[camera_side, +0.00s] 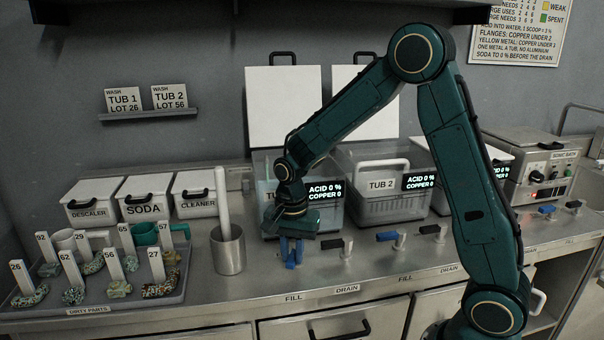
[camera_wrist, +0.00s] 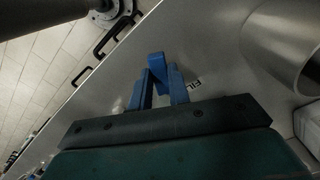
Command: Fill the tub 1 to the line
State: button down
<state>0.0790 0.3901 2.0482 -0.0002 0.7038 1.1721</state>
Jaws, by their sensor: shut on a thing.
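Tub 1 (camera_side: 268,195) stands on the bench behind my gripper. Its label is mostly hidden by my arm. Its display (camera_side: 325,191) reads acid 0 %, copper 0. My gripper (camera_side: 291,246) points down at the bench front, above the FILL label (camera_side: 293,298). It is shut on the blue fill handle (camera_side: 290,262). In the wrist view the blue handle (camera_wrist: 157,60) shows between the fingertips (camera_wrist: 159,80). The fingers hide part of the handle. The water level and the line in tub 1 cannot be made out.
A black-handled drain valve (camera_side: 332,244) stands close right of my gripper. Tub 2 (camera_side: 380,205) and its blue fill handle (camera_side: 386,236) are farther right.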

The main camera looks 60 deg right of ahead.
jog(key=m, duration=0.1)
jog(key=w+m, duration=0.1)
jog(key=m, duration=0.1)
jog(key=shift+w+a, duration=0.1)
jog(key=shift+w, duration=0.05)
jog(key=shift+w+m, duration=0.35)
jog(key=shift+m, duration=0.65)
jog(key=shift+w+m, duration=0.3)
jog(key=shift+m, duration=0.7)
jog(key=c, duration=1.3)
grip_release()
notch_tip(320, 180, up, 14)
jog(key=shift+f, duration=0.1)
